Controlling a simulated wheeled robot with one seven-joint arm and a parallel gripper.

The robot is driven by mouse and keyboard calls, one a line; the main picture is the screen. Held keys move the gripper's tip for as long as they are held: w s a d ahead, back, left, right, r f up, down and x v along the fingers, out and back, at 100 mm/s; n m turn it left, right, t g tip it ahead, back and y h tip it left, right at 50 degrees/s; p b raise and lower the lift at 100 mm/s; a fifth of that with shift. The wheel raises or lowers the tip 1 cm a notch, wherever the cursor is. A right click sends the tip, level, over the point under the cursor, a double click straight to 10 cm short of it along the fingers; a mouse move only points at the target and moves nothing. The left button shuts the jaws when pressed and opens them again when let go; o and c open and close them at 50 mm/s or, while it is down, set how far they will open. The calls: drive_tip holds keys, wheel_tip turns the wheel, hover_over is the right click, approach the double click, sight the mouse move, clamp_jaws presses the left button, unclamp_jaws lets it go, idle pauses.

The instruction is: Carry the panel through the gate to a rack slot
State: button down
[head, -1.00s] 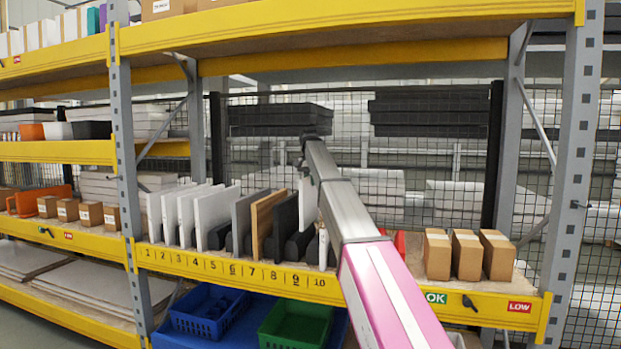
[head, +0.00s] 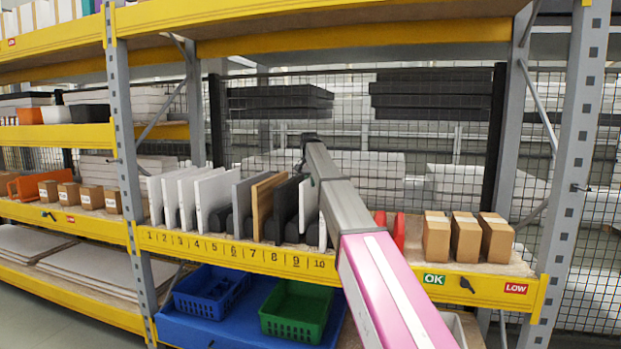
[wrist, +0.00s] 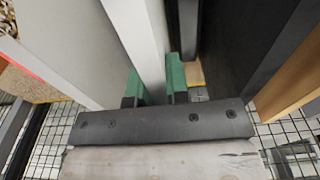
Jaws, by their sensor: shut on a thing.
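My gripper (wrist: 150,88) has green finger pads on both sides of a white panel (wrist: 145,35) and is shut on it. Whether the held panel's bottom touches the slot floor is hidden.
Several white panels (head: 212,198), a grey one (head: 245,195) and a wooden one (head: 263,205) fill slots further left. Cardboard boxes (head: 465,238) stand at the right. A yellow beam (head: 330,38) spans overhead. Blue (head: 210,290) and green (head: 297,310) baskets sit below.

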sight(310, 189)
drive_tip(key=shift+f, duration=1.8)
drive_tip(key=c, duration=1)
unclamp_jaws()
